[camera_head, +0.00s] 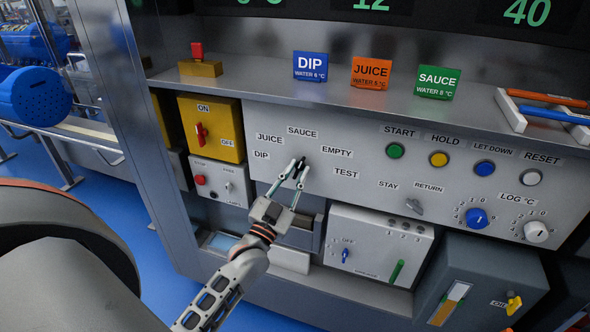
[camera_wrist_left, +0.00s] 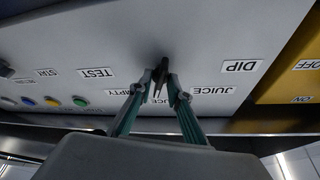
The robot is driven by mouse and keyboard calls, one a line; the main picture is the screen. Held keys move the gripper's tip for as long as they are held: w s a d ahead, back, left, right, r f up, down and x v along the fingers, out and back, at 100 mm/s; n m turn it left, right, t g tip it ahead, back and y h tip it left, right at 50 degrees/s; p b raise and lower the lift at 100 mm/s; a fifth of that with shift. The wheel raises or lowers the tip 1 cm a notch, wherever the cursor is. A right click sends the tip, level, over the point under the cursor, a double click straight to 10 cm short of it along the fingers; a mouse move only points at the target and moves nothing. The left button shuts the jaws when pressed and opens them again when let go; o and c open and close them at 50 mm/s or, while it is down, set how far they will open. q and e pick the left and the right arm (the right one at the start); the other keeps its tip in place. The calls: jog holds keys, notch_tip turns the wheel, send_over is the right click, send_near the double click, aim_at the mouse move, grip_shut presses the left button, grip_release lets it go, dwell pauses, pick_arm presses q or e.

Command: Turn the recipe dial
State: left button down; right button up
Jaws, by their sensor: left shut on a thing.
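The recipe dial (camera_head: 300,164) is a small black knob on the light grey control panel (camera_head: 270,185). Labels DIP, JUICE, SAUCE, EMPTY and TEST stand around it. My left gripper (camera_head: 297,171) reaches up to the panel from below and is shut on the dial. In the left wrist view the dial (camera_wrist_left: 161,66) sits between the fingertips of my left gripper (camera_wrist_left: 160,84), and the labels appear upside down. The fingers cover part of the knob, so I cannot tell clearly which label it points at. My right gripper is not in view.
A yellow switch box (camera_head: 212,128) with a red handle is left of the dial. Start (camera_head: 394,150), hold (camera_head: 439,159) and other buttons are to the right. DIP (camera_head: 310,66), JUICE (camera_head: 369,73) and SAUCE (camera_head: 437,82) cards stand on the shelf above. A white unit (camera_head: 375,235) juts out below.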

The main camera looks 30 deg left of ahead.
pick_arm(q)
jog(key=n+y+p, duration=0.1)
jog(key=n, duration=0.2)
jog(key=shift+d+f+n+y+p, duration=0.1)
jog(key=shift+n+y+p, duration=0.2)
jog(key=shift+n+y, duration=0.6)
jog(key=shift+n, duration=0.5)
jog(key=c, duration=2.1)
grip_release()
jog(key=shift+o, duration=0.9)
